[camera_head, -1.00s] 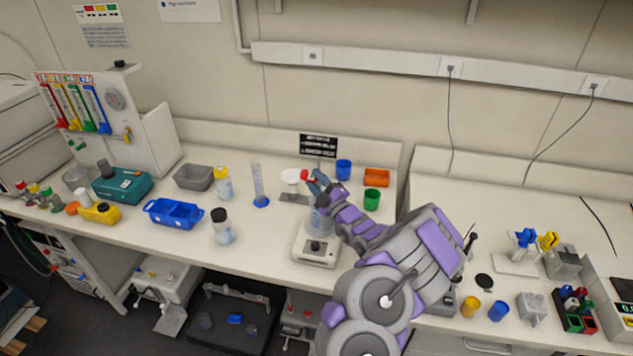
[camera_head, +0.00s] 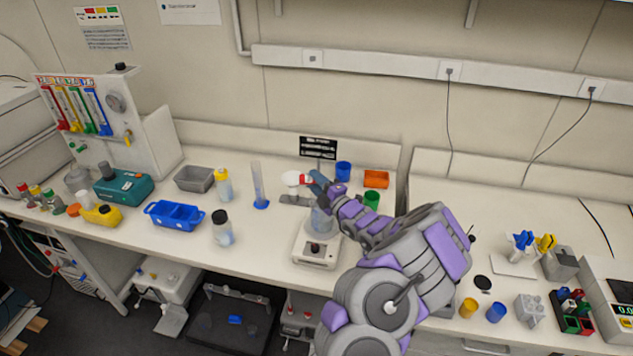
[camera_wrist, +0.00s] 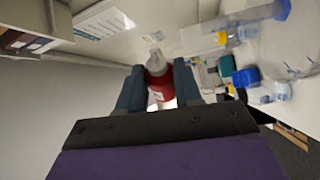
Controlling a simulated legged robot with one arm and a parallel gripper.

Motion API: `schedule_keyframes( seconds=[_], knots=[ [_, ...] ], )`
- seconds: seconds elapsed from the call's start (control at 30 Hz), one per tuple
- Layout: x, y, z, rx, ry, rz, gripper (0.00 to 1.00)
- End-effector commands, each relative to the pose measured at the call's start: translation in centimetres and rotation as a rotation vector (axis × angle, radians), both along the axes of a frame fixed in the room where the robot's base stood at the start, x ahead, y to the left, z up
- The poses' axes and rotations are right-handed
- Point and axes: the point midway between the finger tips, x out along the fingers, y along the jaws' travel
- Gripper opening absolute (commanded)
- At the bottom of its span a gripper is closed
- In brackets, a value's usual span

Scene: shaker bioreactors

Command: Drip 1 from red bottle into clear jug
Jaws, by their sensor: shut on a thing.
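My gripper (camera_head: 315,182) is shut on the red bottle (camera_wrist: 158,85), above the bench. In the wrist view, the bottle sits between my two blue-grey fingers, with its pale nozzle pointing away from me. In the head view, only a small red part of the bottle (camera_head: 304,180) shows at my fingertips; its exact tilt is hard to tell. The clear jug (camera_head: 320,222) stands on a white stirrer-like device (camera_head: 316,250), below and close to my gripper, partly covered by my arm. No drop is visible.
A measuring cylinder (camera_head: 258,185), a yellow-capped bottle (camera_head: 223,185) and a black-capped bottle (camera_head: 222,228) stand to the left. A blue cup (camera_head: 343,171), a green cup (camera_head: 371,199) and an orange tray (camera_head: 376,179) are behind my arm. The bench's front middle is fairly clear.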

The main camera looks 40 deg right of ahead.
Motion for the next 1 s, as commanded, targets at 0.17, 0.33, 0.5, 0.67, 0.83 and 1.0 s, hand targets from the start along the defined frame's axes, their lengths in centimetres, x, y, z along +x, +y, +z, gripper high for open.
schedule_keyframes(
  seconds=[0.17,0.33,0.5,0.67,0.83,1.0],
  knots=[
    [0.2,0.3,-0.1,-0.099,0.034,0.000,0.10],
    [0.3,0.9,-0.3,-0.131,0.045,0.000,0.10],
    [0.6,1.9,-0.5,-0.178,0.064,0.002,0.10],
    [1.0,2.6,-0.6,-0.222,0.078,0.000,0.10],
    [1.1,3.1,-0.6,-0.254,0.088,0.000,0.10],
    [1.3,3.5,-0.7,-0.280,0.097,0.000,0.10]
  ],
)
